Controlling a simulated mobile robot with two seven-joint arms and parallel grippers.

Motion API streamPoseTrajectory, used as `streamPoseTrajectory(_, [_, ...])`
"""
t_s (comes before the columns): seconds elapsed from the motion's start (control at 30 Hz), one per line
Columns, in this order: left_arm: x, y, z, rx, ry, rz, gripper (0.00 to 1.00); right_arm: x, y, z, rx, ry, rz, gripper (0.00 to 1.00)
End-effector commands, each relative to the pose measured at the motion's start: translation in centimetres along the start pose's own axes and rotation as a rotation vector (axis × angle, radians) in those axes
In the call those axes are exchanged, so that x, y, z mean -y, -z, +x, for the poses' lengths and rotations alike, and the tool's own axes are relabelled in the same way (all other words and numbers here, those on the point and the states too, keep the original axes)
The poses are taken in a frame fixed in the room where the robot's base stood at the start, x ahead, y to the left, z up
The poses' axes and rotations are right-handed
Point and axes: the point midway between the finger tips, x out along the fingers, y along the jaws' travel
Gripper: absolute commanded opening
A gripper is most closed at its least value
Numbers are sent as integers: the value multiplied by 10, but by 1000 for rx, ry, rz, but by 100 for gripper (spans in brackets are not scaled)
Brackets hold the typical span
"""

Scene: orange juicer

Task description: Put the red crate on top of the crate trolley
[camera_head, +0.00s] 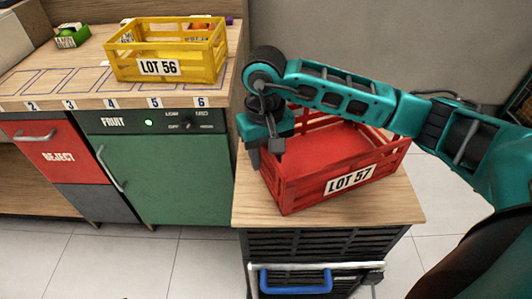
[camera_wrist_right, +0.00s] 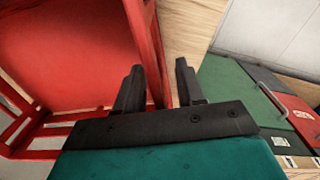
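The red crate (camera_head: 322,189), labelled LOT 57, sits upright and empty on a wood-topped dark stand (camera_head: 381,216). I cannot tell whether this stand is the crate trolley. My right gripper (camera_head: 265,151) is at the crate's left side, with my arm reaching across above the crate from the right. In the right wrist view, the gripper's two black fingers (camera_wrist_right: 160,82) are apart, and the crate's red side wall (camera_wrist_right: 143,35) runs between them. Wood shows between the wall and the right finger. The left gripper is out of view.
A yellow crate (camera_head: 190,71), labelled LOT 56, stands on the wooden counter (camera_head: 60,92) at left, with a small green box (camera_head: 72,38) behind. Below are a red REJECT front (camera_head: 55,150) and a green FRUIT cabinet (camera_head: 165,175). The stand has a blue handle (camera_head: 296,288).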

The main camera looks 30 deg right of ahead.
Motion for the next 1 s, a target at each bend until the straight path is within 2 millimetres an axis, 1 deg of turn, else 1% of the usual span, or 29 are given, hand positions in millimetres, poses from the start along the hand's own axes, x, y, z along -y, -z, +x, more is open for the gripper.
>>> streamPoseTrajectory(0.17, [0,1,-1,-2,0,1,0,0,0,-1,0,0,0,38])
streamPoseTrajectory(0.27, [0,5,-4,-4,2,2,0,0,0,-7,-1,0,0,38])
streamPoseTrajectory(0.37, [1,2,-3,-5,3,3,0,0,2,-23,-6,1,0,38])
streamPoseTrajectory(0.6, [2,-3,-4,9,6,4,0,0,1,-76,-7,1,0,38])
streamPoseTrajectory(0.7, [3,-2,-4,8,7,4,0,0,1,-95,-5,1,1,38])
streamPoseTrajectory(0.83, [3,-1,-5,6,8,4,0,0,1,-113,-2,1,0,38])
streamPoseTrajectory(1.0, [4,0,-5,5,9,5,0,0,0,-123,0,0,0,38])
